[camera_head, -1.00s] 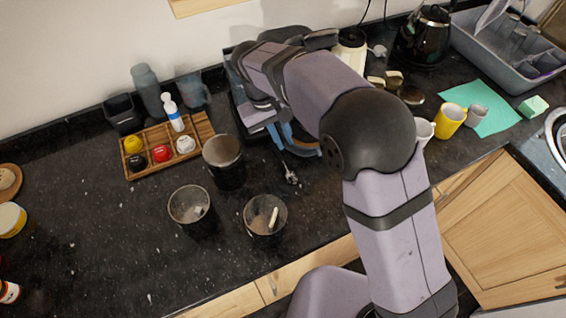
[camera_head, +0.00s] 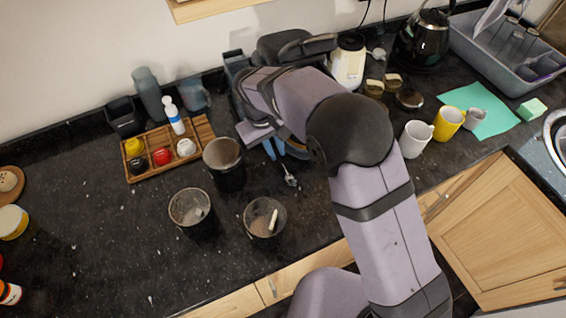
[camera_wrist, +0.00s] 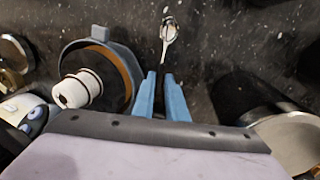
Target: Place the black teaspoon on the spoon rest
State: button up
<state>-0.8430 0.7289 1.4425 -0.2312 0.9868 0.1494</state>
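A small spoon with a shiny bowl (camera_head: 290,179) lies on the dark counter, its handle pointing toward the wall; glare hides its true colour. In the wrist view the spoon (camera_wrist: 168,31) is above my gripper, with its handle running down to the fingertips. My gripper (camera_wrist: 160,76) has two blue fingers, slightly apart with a narrow dark gap; no firm hold on the handle shows. In the head view the fingers are mostly hidden by my arm. A grey-blue round vessel with an orange-brown rim (camera_wrist: 127,66) is beside the fingers. I cannot clearly identify the spoon rest.
A dark cup (camera_head: 224,158) stands close left of the fingers, with two dark tumblers (camera_head: 190,210) (camera_head: 265,218) nearer the front. A wooden tray (camera_head: 140,172) holds small jars and a bottle. White (camera_head: 415,139) and yellow (camera_head: 449,123) mugs stand right.

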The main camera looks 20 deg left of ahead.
aim_at(283, 166)
jog(key=shift+w+d+f+p, duration=0.1)
jog(key=shift+w+f+p, duration=0.1)
jog(key=shift+f, duration=0.55)
jog(key=shift+w+d+f+p, duration=0.1)
jog(key=shift+f+p, duration=0.1)
jog(key=shift+f, duration=0.5)
grip_shut()
